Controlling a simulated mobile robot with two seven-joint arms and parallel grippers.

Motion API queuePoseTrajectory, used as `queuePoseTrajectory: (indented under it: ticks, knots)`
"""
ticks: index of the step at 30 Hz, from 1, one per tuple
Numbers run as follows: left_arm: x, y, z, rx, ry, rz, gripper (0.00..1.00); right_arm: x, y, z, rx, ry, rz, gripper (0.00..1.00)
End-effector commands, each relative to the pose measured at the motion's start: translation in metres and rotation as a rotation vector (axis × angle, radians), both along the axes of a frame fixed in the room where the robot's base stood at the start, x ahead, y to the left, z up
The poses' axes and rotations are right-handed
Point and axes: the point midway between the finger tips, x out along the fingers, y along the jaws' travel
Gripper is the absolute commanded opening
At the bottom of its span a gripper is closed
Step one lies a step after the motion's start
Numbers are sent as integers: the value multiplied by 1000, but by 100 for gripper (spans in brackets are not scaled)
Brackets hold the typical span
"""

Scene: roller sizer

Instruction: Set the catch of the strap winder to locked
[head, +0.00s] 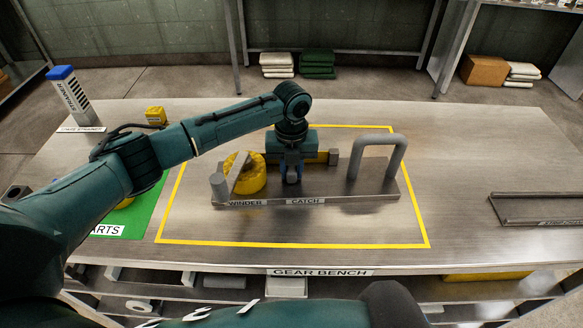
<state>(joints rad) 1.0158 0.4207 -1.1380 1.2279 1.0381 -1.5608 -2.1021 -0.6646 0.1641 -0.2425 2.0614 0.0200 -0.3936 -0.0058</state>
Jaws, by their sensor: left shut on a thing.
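The strap winder is a grey metal fixture (340,191) on the bench, inside a yellow outline. A yellow strap roll (252,178) sits at its left end, above the label "WINDER". A label "CATCH" (305,201) is on its front edge. My left gripper (291,177) points down just behind that label and is shut on a small part there, apparently the catch. The gripper hides most of that part, so I cannot tell its setting. A yellow bar with a grey end block (333,157) shows behind the gripper. My right gripper is not in view.
A grey loop handle (404,158) rises at the fixture's right end. A shallow tray (540,209) lies at the bench's right. A blue-capped strainer (70,96), a small yellow block (156,116) and a green parts mat (150,209) are at left. The bench right of the outline is mostly clear.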

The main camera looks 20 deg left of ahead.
Motion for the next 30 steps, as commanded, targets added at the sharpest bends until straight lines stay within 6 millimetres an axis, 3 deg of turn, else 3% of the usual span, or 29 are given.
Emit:
queuePoseTrajectory:
  ticks: [8,9,16,25,30]
  knots:
    - [0,0,1,0,0,0,0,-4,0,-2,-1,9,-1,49]
    - [0,0,1,0,0,0,25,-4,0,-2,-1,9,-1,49]
    - [0,0,0,0,0,0,44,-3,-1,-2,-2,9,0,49]
    - [0,0,2,0,0,0,45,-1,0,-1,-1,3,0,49]
    - [1,0,23,-1,-3,-1,45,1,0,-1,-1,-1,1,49]
